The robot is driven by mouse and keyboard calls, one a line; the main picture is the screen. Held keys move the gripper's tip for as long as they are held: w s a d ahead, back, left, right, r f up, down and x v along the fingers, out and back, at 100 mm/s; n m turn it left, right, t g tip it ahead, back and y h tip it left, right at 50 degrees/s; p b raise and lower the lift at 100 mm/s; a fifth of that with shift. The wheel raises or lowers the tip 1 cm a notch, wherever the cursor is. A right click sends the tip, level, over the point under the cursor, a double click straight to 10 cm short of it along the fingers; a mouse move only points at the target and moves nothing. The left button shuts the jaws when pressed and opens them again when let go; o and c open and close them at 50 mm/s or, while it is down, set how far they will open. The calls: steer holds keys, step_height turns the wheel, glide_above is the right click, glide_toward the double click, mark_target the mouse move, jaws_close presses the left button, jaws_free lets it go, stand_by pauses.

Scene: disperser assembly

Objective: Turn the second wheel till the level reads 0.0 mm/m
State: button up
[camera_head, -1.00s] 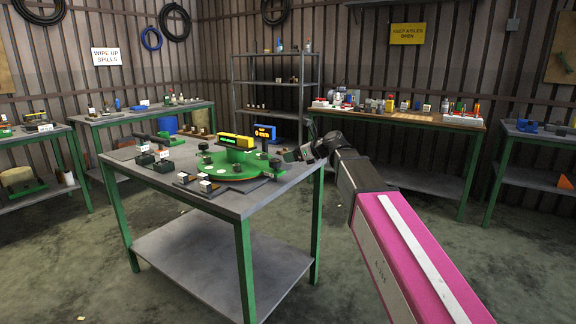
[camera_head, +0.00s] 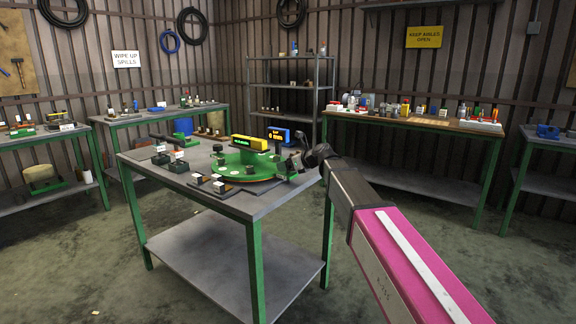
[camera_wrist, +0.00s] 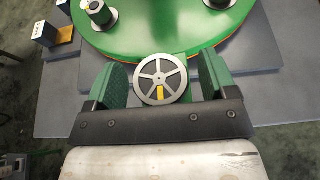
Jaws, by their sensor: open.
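A spoked grey wheel (camera_wrist: 150,68) with a yellow mark at its lower edge sits between the two green fingers of my gripper (camera_wrist: 162,72) in the wrist view. The fingers are open, one on each side of it, and I see no firm hold. In the head view my gripper (camera_head: 291,165) is at the right edge of the round green plate (camera_head: 236,173). The wheel there is too small or hidden to tell. A yellow level (camera_head: 250,142) with a green lit readout stands on the plate. Its digits are too small to read.
A blue display (camera_head: 280,134) stands behind the plate. Small dark and white blocks (camera_head: 210,183) lie at the table's front edge, with black parts (camera_head: 174,166) to the left. Black knobs (camera_wrist: 101,12) stand on the plate. Other benches and a shelf line the walls.

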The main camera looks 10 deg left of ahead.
steer(key=c, duration=0.9)
steer(key=shift+w, duration=0.1)
steer(key=n+g+y, duration=0.1)
steer(key=n+g, duration=0.1)
steer(key=shift+w+g, duration=0.1)
steer(key=shift+g, duration=0.2)
steer(key=n+g, duration=0.4)
steer(key=g, duration=0.1)
steer(key=shift+a+n, duration=0.1)
steer(key=shift+n, duration=0.3)
steer(key=n+g+h, duration=0.1)
steer(key=n+g, duration=0.1)
steer(key=n+g+h, duration=0.1)
steer(key=n+g, duration=0.2)
steer(key=shift+h, duration=0.3)
steer(key=shift+g, duration=0.4)
